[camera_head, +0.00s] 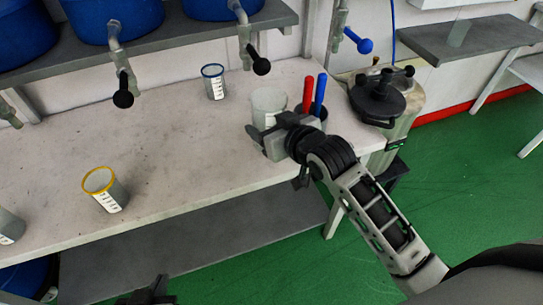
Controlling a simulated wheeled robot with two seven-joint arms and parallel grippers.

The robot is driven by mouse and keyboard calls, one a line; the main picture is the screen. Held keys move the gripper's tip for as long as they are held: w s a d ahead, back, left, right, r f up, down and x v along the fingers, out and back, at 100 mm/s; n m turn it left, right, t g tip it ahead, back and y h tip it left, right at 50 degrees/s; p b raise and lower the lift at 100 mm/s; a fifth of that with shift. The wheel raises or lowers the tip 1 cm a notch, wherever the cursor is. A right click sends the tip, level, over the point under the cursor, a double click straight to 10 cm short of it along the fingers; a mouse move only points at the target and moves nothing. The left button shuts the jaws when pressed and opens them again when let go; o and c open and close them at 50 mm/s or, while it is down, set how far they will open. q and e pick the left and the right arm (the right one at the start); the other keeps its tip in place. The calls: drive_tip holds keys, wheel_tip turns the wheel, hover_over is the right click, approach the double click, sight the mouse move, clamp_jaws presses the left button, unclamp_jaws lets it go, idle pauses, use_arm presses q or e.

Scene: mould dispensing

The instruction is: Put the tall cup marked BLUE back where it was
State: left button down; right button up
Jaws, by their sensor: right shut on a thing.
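My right gripper (267,136) reaches in from the lower right and is shut on a pale grey cup (268,100) at the right part of the bench. The gripper hides the cup's lower part and any name on it. A cup with a blue rim (214,85) stands upright farther back, to the left of the held cup, with a white scale label. I cannot read the word BLUE on any cup. My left gripper (150,293) shows only in part at the bottom edge, below the bench front; its jaws are unclear.
A yellow-rimmed cup (104,190) stands front left on the bench (170,140); another cup (9,227) is cut off at the left edge. Red (308,92) and blue (319,90) handles stand in a dark holder right of the held cup. Taps hang over the back. The bench middle is clear.

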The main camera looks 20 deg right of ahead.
drive_tip(key=w, duration=0.5)
drive_tip(key=shift+n+y, duration=0.4)
drive_tip(key=shift+d+f+b, duration=0.2)
drive_tip(key=shift+f+b, duration=0.2)
drive_tip(key=shift+f, duration=2)
drive_tip(key=shift+d+f+b, duration=0.15)
drive_tip(key=shift+f+b, duration=0.25)
drive_tip(key=shift+f, duration=2)
drive_tip(key=shift+f, duration=0.2)
drive_tip(key=o, duration=1.3)
